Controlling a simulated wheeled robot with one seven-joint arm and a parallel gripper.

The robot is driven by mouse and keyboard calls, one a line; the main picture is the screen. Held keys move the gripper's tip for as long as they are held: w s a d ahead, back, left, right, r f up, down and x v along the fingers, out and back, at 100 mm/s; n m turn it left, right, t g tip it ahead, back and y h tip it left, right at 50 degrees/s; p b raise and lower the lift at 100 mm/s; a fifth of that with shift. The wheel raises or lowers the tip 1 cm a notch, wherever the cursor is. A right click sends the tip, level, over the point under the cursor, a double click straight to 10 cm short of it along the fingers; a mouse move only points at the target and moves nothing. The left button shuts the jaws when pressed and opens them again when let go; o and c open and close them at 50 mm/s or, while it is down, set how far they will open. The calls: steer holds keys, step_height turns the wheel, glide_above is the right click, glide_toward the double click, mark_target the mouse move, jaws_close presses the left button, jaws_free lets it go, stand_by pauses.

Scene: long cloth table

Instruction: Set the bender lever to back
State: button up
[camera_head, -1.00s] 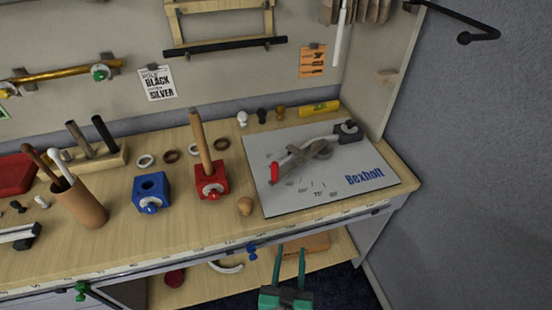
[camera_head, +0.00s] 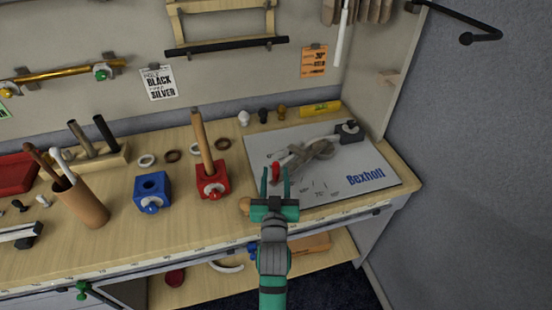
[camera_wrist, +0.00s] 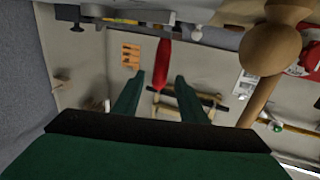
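The bender (camera_head: 318,149) is a grey metal tool on a white board (camera_head: 375,164) marked "Bexholt", at the right of the table. Its lever ends in a red grip (camera_head: 275,171), at the board's left side and pointing toward the front. My gripper (camera_head: 275,174) is open at the front of the board, with its teal fingers on either side of the red grip as seen from the head. In the wrist view the red grip (camera_wrist: 165,62) shows between and beyond the fingertips, and I see no contact. The fingers hide part of the grip in the head view.
A red block (camera_head: 212,183) with a wooden rod and a blue block (camera_head: 151,191) are further left. A wall (camera_head: 475,170) closes the right side.

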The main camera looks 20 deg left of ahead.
steer(key=x, duration=0.7)
steer(key=shift+w, duration=0.25)
steer(key=shift+a, duration=0.1)
jaws_close()
